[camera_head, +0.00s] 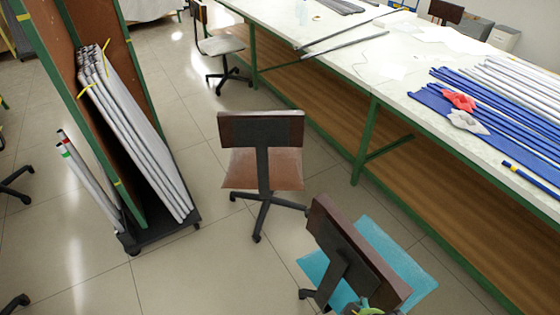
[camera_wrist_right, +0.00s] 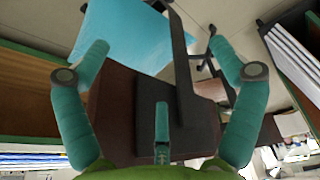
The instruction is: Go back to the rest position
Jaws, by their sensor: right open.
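My right gripper (camera_wrist_right: 158,44) shows in the right wrist view with its two teal fingers spread apart and nothing held between them. Behind the fingers are the brown back (camera_wrist_right: 112,110) and the blue seat cover (camera_wrist_right: 125,35) of a chair. I cannot tell how far the gripper is from that chair. In the head view only a small green and yellow part, likely of this gripper, shows at the bottom edge in front of the chair back. My left gripper is not in view. Grey rod blanks (camera_head: 130,125) lean in a bundle on a wheeled rack (camera_head: 165,232).
The chair with the blue seat (camera_head: 400,255) stands close at the bottom right. Another chair (camera_head: 262,130) stands in mid-floor, a third (camera_head: 222,45) farther back. A long table (camera_head: 390,75) with blue and grey rods runs along the right. The tiled floor (camera_head: 200,275) is clear between rack and chairs.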

